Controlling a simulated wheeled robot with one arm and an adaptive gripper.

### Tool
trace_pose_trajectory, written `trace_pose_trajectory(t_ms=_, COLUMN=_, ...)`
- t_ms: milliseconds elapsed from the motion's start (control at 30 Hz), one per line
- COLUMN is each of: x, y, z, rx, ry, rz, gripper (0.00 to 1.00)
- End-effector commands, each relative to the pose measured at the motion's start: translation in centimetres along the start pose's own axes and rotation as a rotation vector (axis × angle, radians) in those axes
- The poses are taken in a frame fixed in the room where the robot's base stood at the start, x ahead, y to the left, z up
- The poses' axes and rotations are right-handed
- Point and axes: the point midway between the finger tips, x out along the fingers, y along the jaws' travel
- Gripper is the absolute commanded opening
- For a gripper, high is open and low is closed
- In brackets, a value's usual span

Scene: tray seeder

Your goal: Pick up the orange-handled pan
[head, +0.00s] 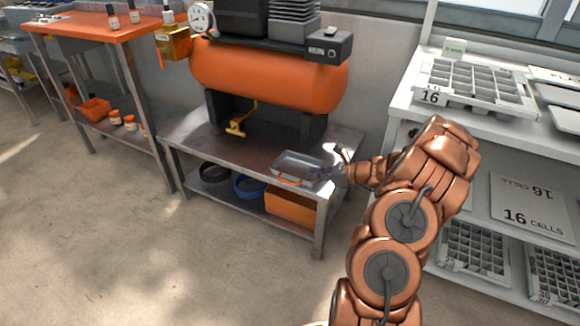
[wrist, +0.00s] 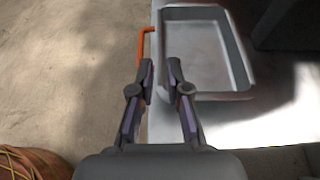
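The orange-handled pan is a shallow grey metal tray (head: 298,165) on the near right part of the metal bench. Its orange handle (head: 287,181) runs along the near side. In the wrist view the pan (wrist: 238,60) lies ahead and to the right, and the bent orange handle (wrist: 141,48) stands out from its left side. My gripper (wrist: 161,68) is open and empty, with a narrow gap between its fingertips. The left fingertip appears near the handle's near end, and the right one overlaps the pan's near left corner. Whether either touches is unclear. In the head view my gripper (head: 332,170) is at the pan's right end.
An orange tank machine (head: 265,78) stands on the bench (head: 200,143) behind the pan. A lower shelf holds bins, including an orange one (head: 290,205). A white shelf unit (head: 405,95) with cell trays stands close right of my arm. Open floor lies left and in front.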

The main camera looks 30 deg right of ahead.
Motion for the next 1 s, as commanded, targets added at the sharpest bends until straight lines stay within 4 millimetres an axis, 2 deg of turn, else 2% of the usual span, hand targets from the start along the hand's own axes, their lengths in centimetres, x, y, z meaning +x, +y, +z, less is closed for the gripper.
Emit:
trace_pose_trajectory(t_ms=200, x=0.8, y=0.0, z=-0.3, rx=0.004, ry=0.000, rz=0.000, gripper=0.16)
trace_pose_trajectory(t_ms=533, x=4.0, y=0.3, z=-0.6, rx=0.001, ry=0.001, rz=0.004, gripper=0.16)
trace_pose_trajectory(t_ms=800, x=7.4, y=0.4, z=-0.9, rx=0.001, ry=0.002, rz=0.001, gripper=0.16)
trace_pose_trajectory(t_ms=1000, x=8.0, y=0.3, z=-0.7, rx=0.003, ry=0.001, rz=-0.001, gripper=0.16)
